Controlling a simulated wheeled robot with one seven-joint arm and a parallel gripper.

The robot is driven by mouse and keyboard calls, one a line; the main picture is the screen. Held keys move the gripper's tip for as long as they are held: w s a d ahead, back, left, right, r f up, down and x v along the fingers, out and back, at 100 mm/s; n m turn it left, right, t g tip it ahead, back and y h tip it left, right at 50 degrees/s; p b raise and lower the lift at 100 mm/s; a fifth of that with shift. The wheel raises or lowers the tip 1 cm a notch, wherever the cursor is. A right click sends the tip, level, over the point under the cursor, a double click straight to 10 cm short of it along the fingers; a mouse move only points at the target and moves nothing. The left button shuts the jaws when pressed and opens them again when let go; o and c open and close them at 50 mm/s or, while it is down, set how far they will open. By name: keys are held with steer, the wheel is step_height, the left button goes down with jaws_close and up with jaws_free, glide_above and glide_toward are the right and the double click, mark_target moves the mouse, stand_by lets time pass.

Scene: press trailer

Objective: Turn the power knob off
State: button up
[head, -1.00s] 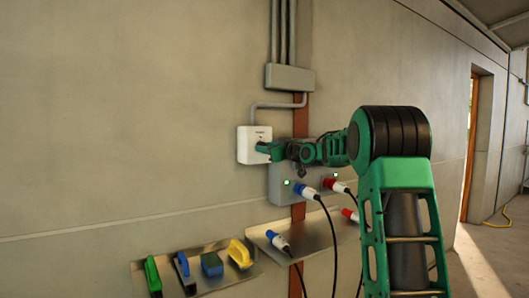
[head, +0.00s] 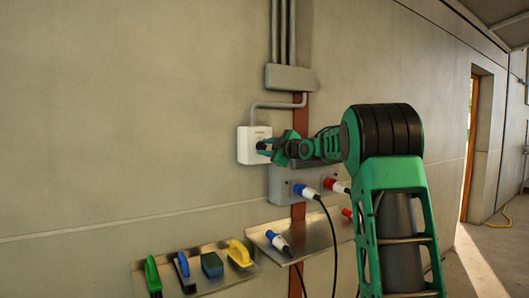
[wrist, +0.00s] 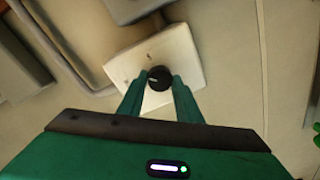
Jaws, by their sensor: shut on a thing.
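The black power knob (wrist: 160,78) sits on the front of a white wall box (wrist: 178,50); a white pointer mark on it points to the left in the wrist view. My gripper (wrist: 159,82) has its two green fingers on either side of the knob and is shut on it. In the head view the white box (head: 245,152) is on the wall and my gripper (head: 263,147) reaches it from the right. The knob is hidden there behind the fingers.
A grey socket panel (head: 279,190) with blue and red plugs is below right; no lit lamps show on it. A metal shelf (head: 316,233) holds a blue plug. A lower tray (head: 206,281) holds brushes and sponges. Cables hang below the panel.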

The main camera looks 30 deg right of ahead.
steer(key=n, duration=0.4)
steer(key=shift+a+f, duration=0.15)
steer(key=shift+a, duration=0.05)
steer(key=n+h, duration=0.1)
steer(key=n, duration=0.3)
steer(key=shift+f+n, duration=0.1)
steer(key=shift+n, duration=0.2)
steer(key=o, duration=1)
steer(key=shift+o, duration=0.2)
